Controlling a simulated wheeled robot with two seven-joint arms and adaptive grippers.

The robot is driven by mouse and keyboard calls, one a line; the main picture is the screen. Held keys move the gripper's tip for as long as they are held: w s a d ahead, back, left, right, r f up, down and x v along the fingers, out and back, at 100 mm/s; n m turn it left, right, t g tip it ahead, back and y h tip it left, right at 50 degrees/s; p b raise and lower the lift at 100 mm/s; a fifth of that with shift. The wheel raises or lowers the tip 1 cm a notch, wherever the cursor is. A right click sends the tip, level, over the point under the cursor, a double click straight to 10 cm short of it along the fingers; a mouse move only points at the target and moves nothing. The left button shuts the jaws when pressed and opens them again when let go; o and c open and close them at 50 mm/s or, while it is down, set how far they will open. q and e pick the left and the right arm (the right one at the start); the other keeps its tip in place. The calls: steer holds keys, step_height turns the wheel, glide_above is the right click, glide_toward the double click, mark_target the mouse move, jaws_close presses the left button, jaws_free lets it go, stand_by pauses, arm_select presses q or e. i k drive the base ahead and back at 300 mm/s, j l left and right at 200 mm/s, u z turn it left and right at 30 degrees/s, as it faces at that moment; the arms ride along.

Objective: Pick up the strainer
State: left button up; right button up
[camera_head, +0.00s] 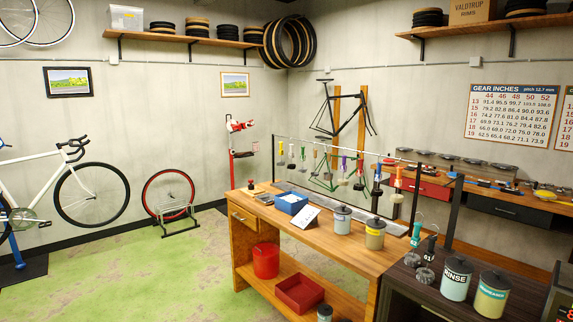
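No strainer can be made out for certain. On the dark cabinet at the right, a teal-handled tool (417,230) and a black-handled tool (431,243) stand upright with grey round parts at their lower ends; they are too small to tell if either is a strainer. Several tools with coloured handles, among them an orange-handled one (398,178), hang from a rail above the wooden workbench (335,245). Neither of my grippers shows.
A blue tray (291,203) and two lidded jars, one pale blue (342,220) and one yellow (375,234), stand on the workbench. A RINSE jar (456,280) and a yellow-green jar (491,296) stand on the dark cabinet. Green floor (150,270) at left is clear.

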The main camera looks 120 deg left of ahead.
mark_target(313, 174)
steer(key=u, duration=4.3)
